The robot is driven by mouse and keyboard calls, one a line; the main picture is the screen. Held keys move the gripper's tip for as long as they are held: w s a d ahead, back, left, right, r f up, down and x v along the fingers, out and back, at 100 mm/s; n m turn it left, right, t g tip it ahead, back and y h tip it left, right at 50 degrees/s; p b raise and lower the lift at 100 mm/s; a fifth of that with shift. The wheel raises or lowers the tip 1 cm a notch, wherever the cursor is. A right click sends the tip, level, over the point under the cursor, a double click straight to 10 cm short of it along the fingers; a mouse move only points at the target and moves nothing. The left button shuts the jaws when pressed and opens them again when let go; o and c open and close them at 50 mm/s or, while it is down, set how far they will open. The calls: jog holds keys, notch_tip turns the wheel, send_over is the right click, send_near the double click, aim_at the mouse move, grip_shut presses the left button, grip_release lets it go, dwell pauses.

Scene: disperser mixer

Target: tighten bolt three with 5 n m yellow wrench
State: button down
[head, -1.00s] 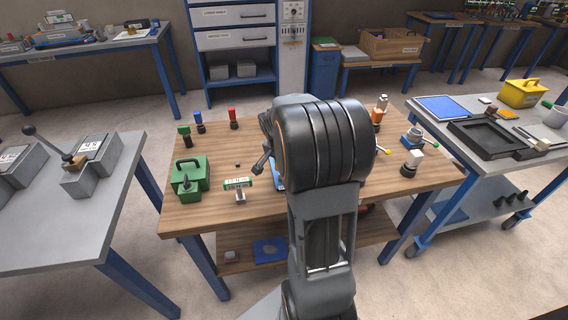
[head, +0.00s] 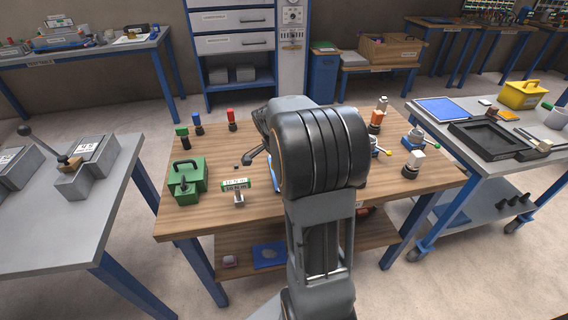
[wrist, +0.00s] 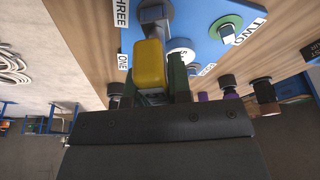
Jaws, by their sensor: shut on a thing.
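In the wrist view, my gripper (wrist: 160,88) is shut on the yellow wrench (wrist: 150,64). The wrench lies over the blue plate (wrist: 195,22), close to the label THREE (wrist: 122,12) and the label ONE (wrist: 122,61). A grey metal piece (wrist: 153,14) shows just beyond the yellow part, beside THREE; I cannot tell whether it is the bolt or part of the wrench. A green round piece (wrist: 226,27) sits by the label TWO (wrist: 250,31). In the head view my arm hides the gripper, the wrench and most of the plate.
On the wooden table (head: 200,220) stand a green case (head: 187,180), a green-labelled stand (head: 236,187) and coloured holders at the back and right. A grey table (head: 45,225) is at left, and a cart (head: 478,165) with a black tray at right.

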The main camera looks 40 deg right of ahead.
jog(key=m+g, duration=0.1)
jog(key=m, duration=0.3)
jog(key=shift+s+f+b, duration=0.1)
jog(key=shift+f+b, duration=0.05)
jog(key=shift+b, duration=0.15)
jog(key=m+y, duration=0.1)
jog(key=m, duration=0.2)
jog(key=shift+s+m+g, duration=0.1)
jog(key=shift+m+g, duration=0.2)
jog(key=shift+g, duration=0.1)
jog(key=shift+a+m+g, duration=0.15)
jog(key=shift+m+g, duration=0.15)
jog(key=shift+m, duration=0.8)
jog(key=m+y, duration=0.1)
jog(key=m, duration=0.3)
jog(key=shift+s, duration=0.1)
jog(key=c, duration=1)
grip_release()
jog(key=shift+o, duration=0.2)
